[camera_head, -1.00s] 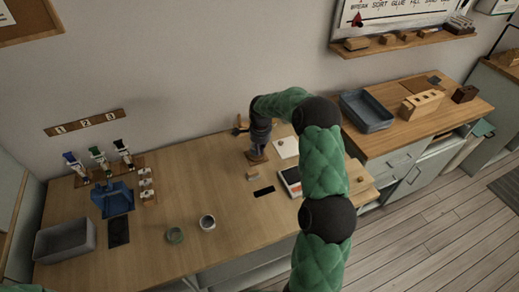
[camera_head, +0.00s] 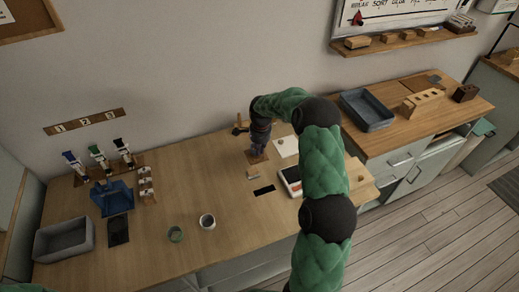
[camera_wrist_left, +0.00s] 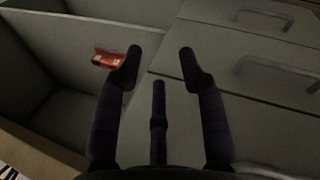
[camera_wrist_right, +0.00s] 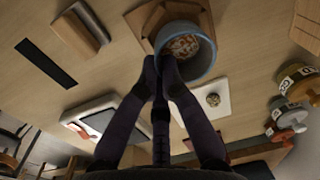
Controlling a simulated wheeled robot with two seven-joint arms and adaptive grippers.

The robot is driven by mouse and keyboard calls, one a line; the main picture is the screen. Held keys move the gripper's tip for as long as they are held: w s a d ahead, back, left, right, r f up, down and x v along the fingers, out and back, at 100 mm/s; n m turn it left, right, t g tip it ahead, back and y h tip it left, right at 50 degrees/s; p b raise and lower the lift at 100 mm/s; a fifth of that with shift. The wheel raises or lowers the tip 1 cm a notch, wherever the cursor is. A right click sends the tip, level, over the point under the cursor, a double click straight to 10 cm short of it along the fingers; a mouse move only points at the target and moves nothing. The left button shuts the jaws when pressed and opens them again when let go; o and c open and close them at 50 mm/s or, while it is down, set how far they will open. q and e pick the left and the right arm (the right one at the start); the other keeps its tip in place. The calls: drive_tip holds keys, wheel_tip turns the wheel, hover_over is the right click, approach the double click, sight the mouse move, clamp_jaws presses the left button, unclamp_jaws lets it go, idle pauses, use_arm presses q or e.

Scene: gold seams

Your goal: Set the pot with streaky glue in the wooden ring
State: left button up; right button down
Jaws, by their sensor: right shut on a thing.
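A grey-blue pot (camera_wrist_right: 186,50) with pale and reddish streaks inside shows in the right wrist view. My right gripper (camera_wrist_right: 165,72) is shut on its near rim. A flat wooden piece (camera_wrist_right: 146,20) lies under or just beyond the pot; I cannot tell whether it is the wooden ring, or whether the pot touches it. In the head view my right gripper (camera_head: 257,146) is above this wooden piece (camera_head: 256,158), and the pot is hard to make out. My left gripper (camera_wrist_left: 161,58) is open and empty in front of grey drawers.
A small wooden block (camera_head: 253,174), a black strip (camera_head: 264,191), a scale (camera_head: 291,180) and a white sheet (camera_head: 286,147) lie near the right gripper. A grey bin (camera_head: 48,243) stands far left.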

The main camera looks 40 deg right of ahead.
drive_tip(key=shift+f+b, duration=0.6)
drive_tip(key=shift+f, duration=0.45)
idle(1.9)
drive_tip(key=c, duration=1.3)
unclamp_jaws()
drive_tip(key=shift+c, duration=0.2)
drive_tip(key=shift+r, duration=0.15)
drive_tip(key=shift+s+r+p, duration=0.15)
drive_tip(key=shift+r+p, duration=1.35)
drive_tip(key=shift+r, duration=0.9)
wheel_tip(320, 180, up, 12)
drive_tip(key=shift+s, duration=0.35)
